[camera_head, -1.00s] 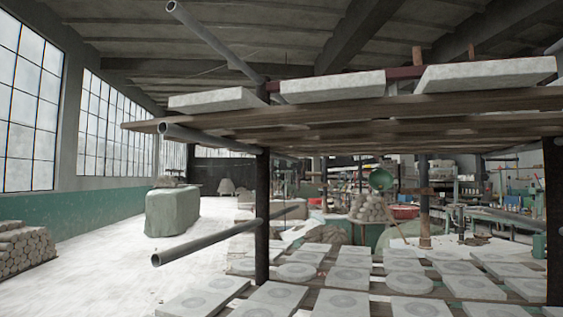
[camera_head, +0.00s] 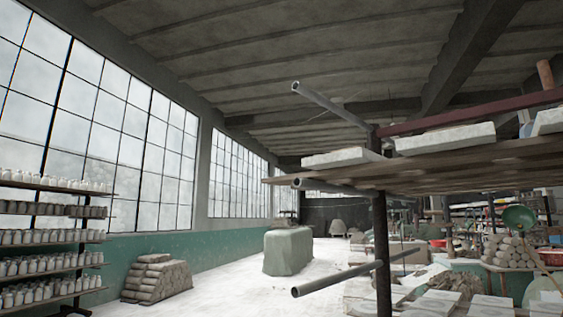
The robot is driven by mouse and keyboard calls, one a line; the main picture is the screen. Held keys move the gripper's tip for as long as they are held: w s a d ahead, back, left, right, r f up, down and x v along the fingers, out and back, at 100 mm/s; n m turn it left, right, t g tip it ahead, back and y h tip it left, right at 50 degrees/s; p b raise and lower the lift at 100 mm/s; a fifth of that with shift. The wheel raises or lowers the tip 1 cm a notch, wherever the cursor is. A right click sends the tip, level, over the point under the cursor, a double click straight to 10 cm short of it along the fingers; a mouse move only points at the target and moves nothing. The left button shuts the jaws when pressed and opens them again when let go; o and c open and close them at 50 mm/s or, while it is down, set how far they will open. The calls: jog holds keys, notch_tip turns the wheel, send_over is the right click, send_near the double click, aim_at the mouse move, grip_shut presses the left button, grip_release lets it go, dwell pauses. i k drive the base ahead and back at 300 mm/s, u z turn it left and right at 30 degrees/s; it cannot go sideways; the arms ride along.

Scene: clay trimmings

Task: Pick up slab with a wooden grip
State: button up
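Pale flat slabs lie on the upper boards of a rack at the right. One slab (camera_head: 445,138) is in the middle of the visible board, a smaller-looking one (camera_head: 342,158) is left of it, and another (camera_head: 547,122) is cut off by the right edge. More slabs (camera_head: 440,303) lie low on the rack at the bottom right. I cannot make out a wooden grip on any slab. My gripper is not in view.
The rack's board (camera_head: 420,173) and metal pipes (camera_head: 337,278) jut out to the left. A covered block (camera_head: 288,251) and stacked sacks (camera_head: 157,279) stand on the floor. Shelves of jars (camera_head: 50,240) are at left. Pale floor (camera_head: 235,292) between is clear.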

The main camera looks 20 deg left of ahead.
aim_at(353, 156)
jog(key=u, duration=0.3)
jog(key=k, duration=0.45)
jog(key=u, duration=0.15)
jog(key=i, duration=0.5)
jog(key=z, duration=2.55)
jog(key=k, duration=0.35)
jog(key=u, duration=2.35)
